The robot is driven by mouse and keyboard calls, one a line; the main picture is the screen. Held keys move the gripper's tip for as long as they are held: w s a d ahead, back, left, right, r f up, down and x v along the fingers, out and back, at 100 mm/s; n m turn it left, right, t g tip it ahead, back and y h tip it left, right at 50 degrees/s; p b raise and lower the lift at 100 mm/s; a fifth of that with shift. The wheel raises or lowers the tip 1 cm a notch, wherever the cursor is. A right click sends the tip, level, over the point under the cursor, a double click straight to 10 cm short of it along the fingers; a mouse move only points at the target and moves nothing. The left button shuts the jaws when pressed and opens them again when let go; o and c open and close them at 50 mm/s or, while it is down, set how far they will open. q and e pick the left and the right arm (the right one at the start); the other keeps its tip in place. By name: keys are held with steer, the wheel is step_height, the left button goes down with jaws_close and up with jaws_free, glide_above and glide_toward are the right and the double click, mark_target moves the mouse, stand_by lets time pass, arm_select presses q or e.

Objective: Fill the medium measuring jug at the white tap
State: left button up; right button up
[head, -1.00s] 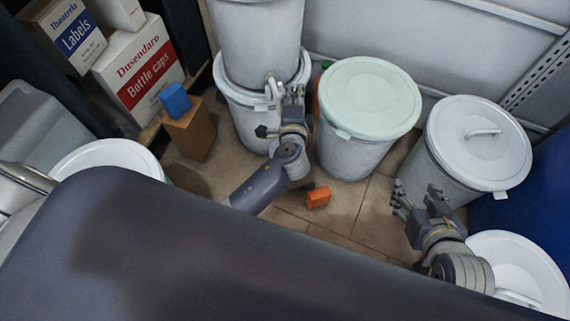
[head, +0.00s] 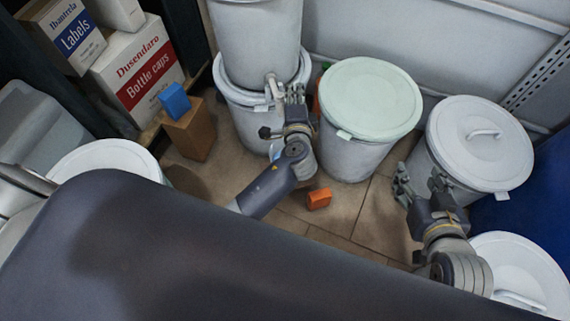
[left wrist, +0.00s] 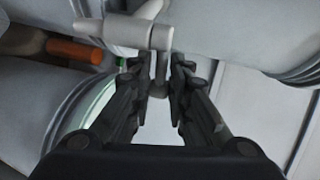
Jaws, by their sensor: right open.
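The white tap (head: 274,86) sticks out from the upper white drum, which stands on another white drum. My left gripper (head: 289,92) is at the tap. In the left wrist view the tap (left wrist: 140,34) crosses above the fingers, and its stem lies between the fingertips of my left gripper (left wrist: 159,75). The fingers are close together, and I cannot tell whether they touch the stem. A small light blue patch (head: 276,151) shows beside my left arm; I cannot tell what it is. No measuring jug is clearly recognisable. My right gripper (head: 422,186) is open and empty before a lidded drum.
A drum with a pale green lid (head: 370,98) stands right of the tap. A white lidded drum (head: 480,143) is further right. An orange block (head: 319,198) lies on the floor. A blue block (head: 174,100) sits on a brown box (head: 188,135) at the left.

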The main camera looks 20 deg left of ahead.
arm_select(q)
steer(key=o, duration=0.5)
steer(key=shift+f, duration=0.2)
steer(key=shift+w+r, duration=0.15)
steer(key=shift+w, duration=0.1)
steer(key=o, duration=0.4)
steer(key=shift+s, duration=0.15)
